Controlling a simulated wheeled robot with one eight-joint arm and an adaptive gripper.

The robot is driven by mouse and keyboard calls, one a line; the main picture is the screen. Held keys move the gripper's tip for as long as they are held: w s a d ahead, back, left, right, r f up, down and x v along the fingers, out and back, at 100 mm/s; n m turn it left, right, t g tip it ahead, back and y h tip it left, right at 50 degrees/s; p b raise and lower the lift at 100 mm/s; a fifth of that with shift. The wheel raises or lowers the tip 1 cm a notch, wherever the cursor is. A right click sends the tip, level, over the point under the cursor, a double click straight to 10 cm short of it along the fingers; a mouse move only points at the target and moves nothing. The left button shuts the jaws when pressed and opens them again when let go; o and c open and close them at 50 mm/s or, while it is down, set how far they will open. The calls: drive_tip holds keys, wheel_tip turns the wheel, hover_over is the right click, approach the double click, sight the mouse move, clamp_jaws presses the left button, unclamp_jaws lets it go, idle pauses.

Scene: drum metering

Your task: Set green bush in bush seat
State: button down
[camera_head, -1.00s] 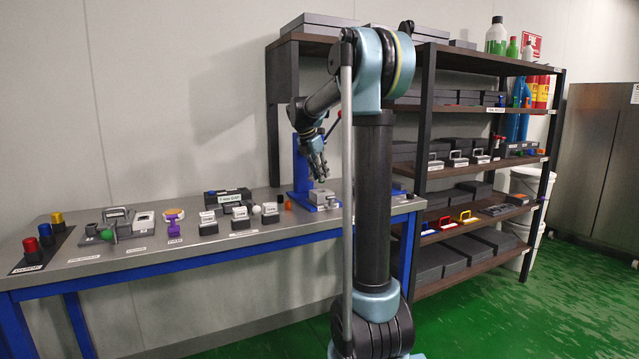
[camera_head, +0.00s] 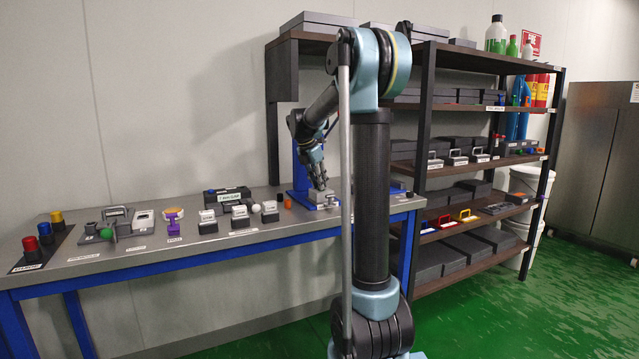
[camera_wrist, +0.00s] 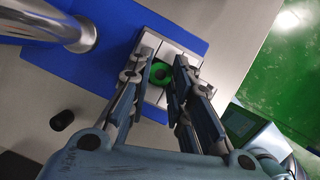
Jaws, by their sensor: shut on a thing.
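The green bush (camera_wrist: 161,73) shows as a green ring in the wrist view, between my fingertips. My gripper (camera_wrist: 170,78) is shut on it. Below it is a light grey block (camera_wrist: 150,41) with grooves, on a blue base plate (camera_wrist: 113,32). In the head view my gripper (camera_head: 321,186) points down at the top of this grey block (camera_head: 318,200), at the foot of the blue press stand (camera_head: 299,178). The bush is too small to make out there. The seat opening is hidden under the bush and fingers, so I cannot tell whether the bush sits in it or just above.
A metal column (camera_wrist: 80,36) rises beside the block. A small dark cylinder (camera_wrist: 62,120) stands on the bench. Several labelled parts and fixtures line the bench (camera_head: 150,262) to the left. A loaded shelf rack (camera_head: 425,120) stands to the right.

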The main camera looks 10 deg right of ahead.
drive_tip(key=c, duration=1.5)
unclamp_jaws()
drive_tip(key=shift+o, duration=0.2)
drive_tip(key=shift+r, duration=0.6)
drive_tip(key=v, duration=1.2)
drive_tip(key=s+d+f+m+y, duration=0.15)
drive_tip(key=s+f+m, duration=0.25)
drive_tip(key=s, duration=0.4)
drive_tip(key=s+d+f+m, duration=0.2)
drive_tip(key=s+f+m, duration=0.2)
drive_tip(key=s, duration=0.4)
drive_tip(key=s+d+f+m+y, duration=0.1)
drive_tip(key=s+f+m, duration=0.35)
drive_tip(key=s, duration=0.35)
drive_tip(key=s+f+m+y, duration=0.1)
drive_tip(key=s+f+m, duration=1.1)
drive_tip(key=s+f, duration=0.5)
wheel_tip(320, 180, down, 2)
drive_tip(key=shift+s, duration=0.3)
